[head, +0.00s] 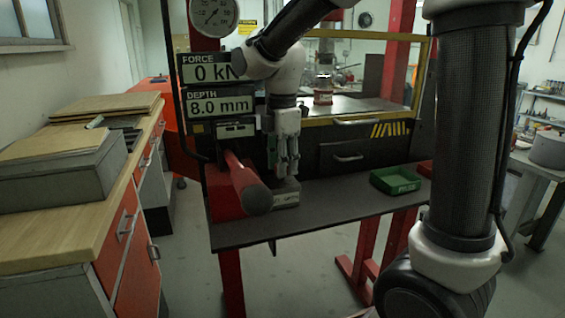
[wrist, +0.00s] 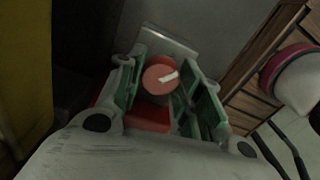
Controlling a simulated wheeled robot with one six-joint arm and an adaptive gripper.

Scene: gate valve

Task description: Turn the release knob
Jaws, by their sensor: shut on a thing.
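The release knob (wrist: 157,82) is round and red with a white pointer mark, which slants up to the right in the wrist view. My gripper (wrist: 160,93) has green-padded fingers on either side of the knob and is shut on it. In the head view my gripper (head: 286,158) points down at the front of the press, just right of the red lever. The knob is hidden there behind the fingers.
A thick red lever (head: 247,186) juts out close to the left of my gripper. Displays (head: 217,105) read FORCE 0 kN and DEPTH 8.0 mm. A green tray (head: 395,181) sits on the grey shelf (head: 330,203) to the right. A wooden-topped workbench (head: 70,222) stands at left.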

